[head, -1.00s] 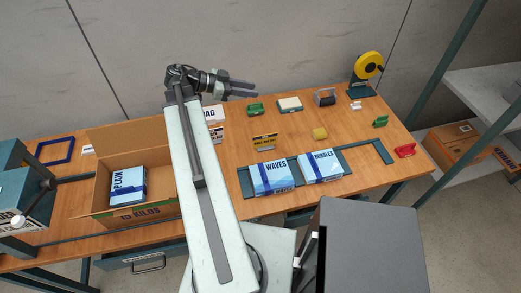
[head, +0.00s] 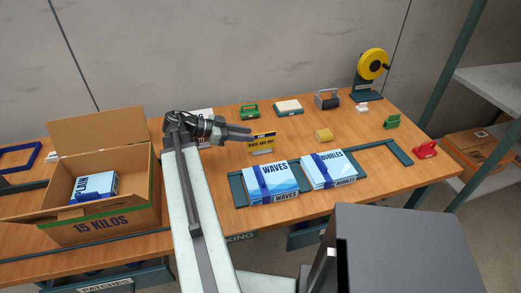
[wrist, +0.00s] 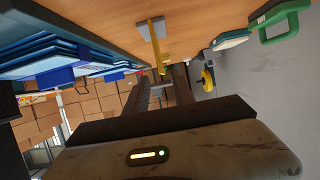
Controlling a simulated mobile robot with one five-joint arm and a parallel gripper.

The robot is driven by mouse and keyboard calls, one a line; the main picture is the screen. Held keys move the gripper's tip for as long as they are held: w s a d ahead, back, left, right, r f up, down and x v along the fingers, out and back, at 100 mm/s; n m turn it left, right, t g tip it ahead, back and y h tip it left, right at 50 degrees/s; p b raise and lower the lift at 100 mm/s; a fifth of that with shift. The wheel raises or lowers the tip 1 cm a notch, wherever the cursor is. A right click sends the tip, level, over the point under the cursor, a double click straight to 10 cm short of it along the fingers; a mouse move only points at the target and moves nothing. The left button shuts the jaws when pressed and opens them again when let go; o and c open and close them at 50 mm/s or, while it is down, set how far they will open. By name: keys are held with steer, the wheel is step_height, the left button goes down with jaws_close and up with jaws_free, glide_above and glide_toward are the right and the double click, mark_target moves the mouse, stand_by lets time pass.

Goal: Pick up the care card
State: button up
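The care card (head: 263,142) is a small yellow and black sign reading "rinse and dry", standing upright in a grey base on the wooden table. My gripper (head: 249,134) points right, its fingertips at the card's left edge in the head view; I cannot tell whether they touch it. In the wrist view the card (wrist: 161,42) shows nearly edge-on, ahead of my gripper (wrist: 165,80). The two dark fingers are apart, with nothing visible held between them.
Blue "waves" (head: 269,178) and "bubbles" (head: 325,167) packs lie in front of the card. An open carton (head: 103,222) sits left.

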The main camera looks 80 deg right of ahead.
steer(key=b, duration=0.3)
glide_above(263, 149)
steer(key=f, duration=0.3)
steer(key=shift+w+f, duration=0.1)
steer(key=shift+w, duration=0.1)
steer(key=shift+s+d, duration=0.1)
steer(key=shift+s, duration=0.1)
jaws_close()
